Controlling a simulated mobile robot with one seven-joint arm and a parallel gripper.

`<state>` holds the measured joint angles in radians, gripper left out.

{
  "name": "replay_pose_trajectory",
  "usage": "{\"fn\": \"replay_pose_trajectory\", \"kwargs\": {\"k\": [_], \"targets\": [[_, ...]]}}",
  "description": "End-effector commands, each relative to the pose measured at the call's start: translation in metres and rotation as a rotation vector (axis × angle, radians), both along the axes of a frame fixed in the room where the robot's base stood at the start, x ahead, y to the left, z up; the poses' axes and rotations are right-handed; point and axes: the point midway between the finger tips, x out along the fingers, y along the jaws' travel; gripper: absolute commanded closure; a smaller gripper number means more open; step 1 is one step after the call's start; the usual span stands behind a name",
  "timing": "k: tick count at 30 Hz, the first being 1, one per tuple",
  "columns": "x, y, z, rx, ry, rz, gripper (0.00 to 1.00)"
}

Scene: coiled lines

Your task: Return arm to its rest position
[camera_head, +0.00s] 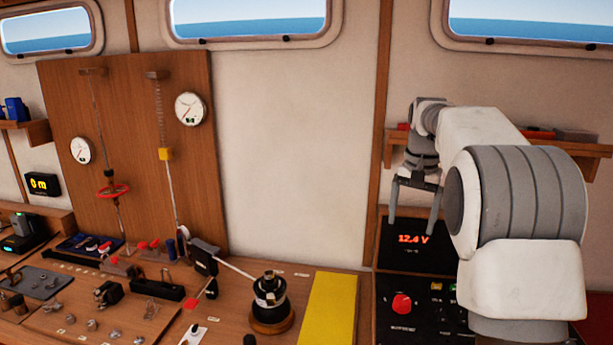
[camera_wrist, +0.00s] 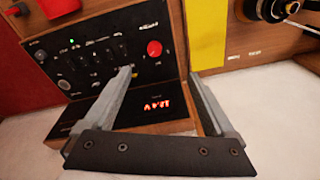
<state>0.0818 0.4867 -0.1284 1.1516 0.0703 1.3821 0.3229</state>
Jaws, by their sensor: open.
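My gripper (camera_head: 412,207) is open and empty in the head view. Its two fingers point down in front of the black panel with the red 12.4 V display (camera_head: 413,239). My arm is bent and raised on the right side of the head view. In the wrist view my gripper (camera_wrist: 160,92) shows its two fingers spread apart with nothing between them. The panel's display (camera_wrist: 157,107) shows there between the fingers, with a red knob (camera_wrist: 154,48) beyond it. I cannot tell the exact gap between the fingertips and the panel.
A wooden shelf (camera_head: 566,146) runs along the wall behind my arm. A yellow strip (camera_head: 329,308) lies on the console beside a black winch-like drum (camera_head: 270,298). A wooden board with gauges (camera_head: 190,108) stands at left. The white wall between is bare.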

Motion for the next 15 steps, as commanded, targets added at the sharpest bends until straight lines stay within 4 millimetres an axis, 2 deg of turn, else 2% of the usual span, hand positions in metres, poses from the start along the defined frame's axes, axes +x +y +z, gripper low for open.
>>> {"fn": "replay_pose_trajectory", "kwargs": {"k": [1,6,15], "targets": [[-0.014,0.005,0.012,0.001,-0.019,0.018,0.10],[-0.059,0.021,0.035,-0.002,-0.072,0.086,0.10],[-0.149,0.049,0.050,-0.023,-0.166,0.216,0.10]]}}
